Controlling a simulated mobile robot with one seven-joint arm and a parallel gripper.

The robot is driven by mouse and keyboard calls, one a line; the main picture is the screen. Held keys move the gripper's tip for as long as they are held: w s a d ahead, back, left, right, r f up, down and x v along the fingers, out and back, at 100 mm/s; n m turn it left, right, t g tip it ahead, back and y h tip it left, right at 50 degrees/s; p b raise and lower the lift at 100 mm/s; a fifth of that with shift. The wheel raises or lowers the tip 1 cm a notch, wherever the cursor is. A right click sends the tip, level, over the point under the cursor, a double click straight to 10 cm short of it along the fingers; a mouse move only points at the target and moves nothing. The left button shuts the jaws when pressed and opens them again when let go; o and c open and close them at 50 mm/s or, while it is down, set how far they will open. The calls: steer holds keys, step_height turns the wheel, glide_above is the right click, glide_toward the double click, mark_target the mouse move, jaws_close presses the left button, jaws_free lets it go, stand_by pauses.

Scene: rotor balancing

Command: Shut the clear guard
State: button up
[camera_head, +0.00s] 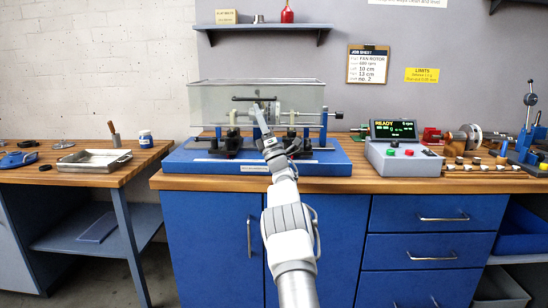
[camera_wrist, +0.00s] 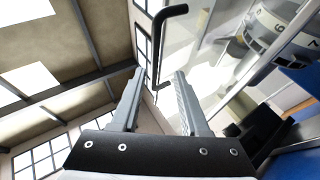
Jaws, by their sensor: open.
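The clear guard (camera_head: 210,100) is a see-through box over the blue balancing machine (camera_head: 185,158). Its lower front edge shows above the blue base, and I cannot tell whether it is fully down. A black bar handle (camera_head: 243,98) is on its front, and the handle also shows in the wrist view (camera_wrist: 157,45). My gripper (camera_head: 260,108) is in front of the guard, close to the handle. In the wrist view my gripper (camera_wrist: 157,76) is open, with the handle's near end between the fingertips in the picture; no contact shows. The rotor (camera_wrist: 285,25) shows through the clear panel.
The control box (camera_head: 402,158) with a lit READY display stands right of the machine. Loose parts and a blue stand (camera_head: 528,140) are farther right. A metal tray (camera_head: 95,160) sits on the left bench. A wall shelf (camera_head: 262,27) hangs above the guard.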

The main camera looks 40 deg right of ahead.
steer(key=p+v, duration=0.1)
steer(key=v, duration=1.3)
steer(key=shift+w+r, duration=0.1)
steer(key=w+a+r+m+g+h, duration=0.25)
steer(key=r+m+g+h, duration=0.45)
steer(key=r+m, duration=0.4)
steer(key=s+a+m+g+y, duration=0.1)
steer(key=s+a+m+g, duration=0.45)
steer(key=a, duration=0.55)
steer(key=s+a+f+m+g+y, duration=0.25)
steer(key=s+a+f, duration=0.25)
steer(key=s+a, duration=0.5)
steer(key=s+a+f+m+g+y, duration=0.2)
steer(key=s+a+f+g, duration=0.3)
steer(key=s, duration=0.9)
steer(key=s+a+f+m+g+y, duration=0.2)
steer(key=s+a+f, duration=0.5)
steer(key=s, duration=0.6)
step_height(320, 180, up, 25)
steer(key=p, duration=2.5)
steer(key=shift+a+r+m, duration=0.2)
steer(key=shift+a+m, duration=0.1)
steer(key=shift+a, duration=0.2)
